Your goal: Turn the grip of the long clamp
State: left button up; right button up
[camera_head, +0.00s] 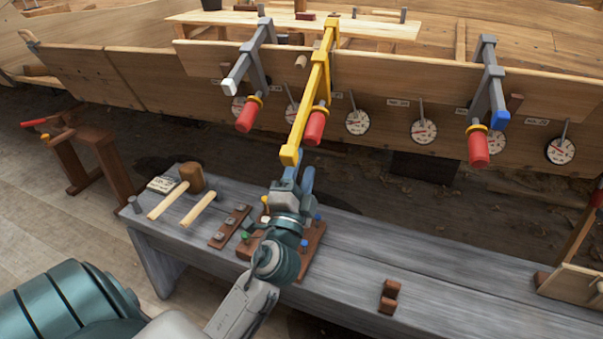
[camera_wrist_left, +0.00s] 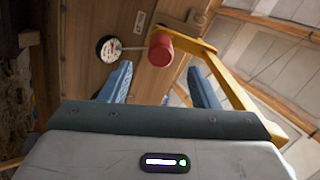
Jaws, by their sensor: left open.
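The long clamp (camera_head: 312,95) is yellow and hangs over the plank edge of the hull, its bar reaching down toward me. Its red grip (camera_head: 315,126) hangs beside the bar; in the left wrist view the red grip (camera_wrist_left: 160,49) appears beyond the fingers, near the middle between them. My left gripper (camera_head: 296,176) is just below the clamp's lower end in the head view. Its blue fingers (camera_wrist_left: 160,84) are spread with nothing between them, apart from the grip. My right gripper is not in view.
Grey clamps with red grips hang on either side, a white-ended one (camera_head: 248,72) left and a blue-ended one (camera_head: 486,95) right. Round dials (camera_head: 357,122) line the hull. Below is a grey bench (camera_head: 350,265) with mallets (camera_head: 176,195), a peg board and a brown block (camera_head: 389,296).

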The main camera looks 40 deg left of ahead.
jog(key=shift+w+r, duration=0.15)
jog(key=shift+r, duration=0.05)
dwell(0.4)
